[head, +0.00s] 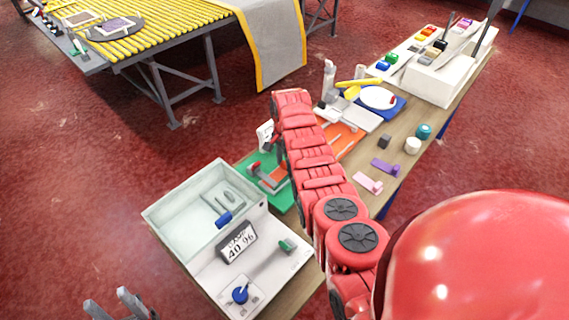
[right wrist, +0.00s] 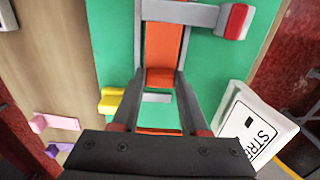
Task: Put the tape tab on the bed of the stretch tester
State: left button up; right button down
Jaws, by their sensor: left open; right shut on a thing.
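The stretch tester has a green base (head: 283,197) on the table, with a red-tipped lever (head: 253,165) and a white panel lettered "STR…" (right wrist: 258,127). My right gripper (right wrist: 161,78) is above it, shut on the raised end of an orange tab (right wrist: 162,47), whose flat strip points away from the palm between grey bars. Whether the strip touches the bed I cannot tell. In the head view my right arm hides the right gripper. A pink tab (head: 368,184) and a purple tab (head: 386,168) lie on the bare table. My left gripper (head: 115,306) is open and empty at the lower left.
A white box-like device with a "40 96" display (head: 237,242) stands in front of the tester. Behind are an orange mat (head: 343,138), a white plate (head: 378,97) and a white rack (head: 445,80). Small pots (head: 412,146) stand at the right. A yellow roller conveyor (head: 150,38) is at upper left.

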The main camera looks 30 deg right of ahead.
jog(key=shift+d+f, duration=0.1)
jog(key=shift+f, duration=0.8)
jog(key=shift+f, duration=0.25)
jog(key=shift+c, duration=2.1)
grip_release()
jog(key=shift+r, duration=0.15)
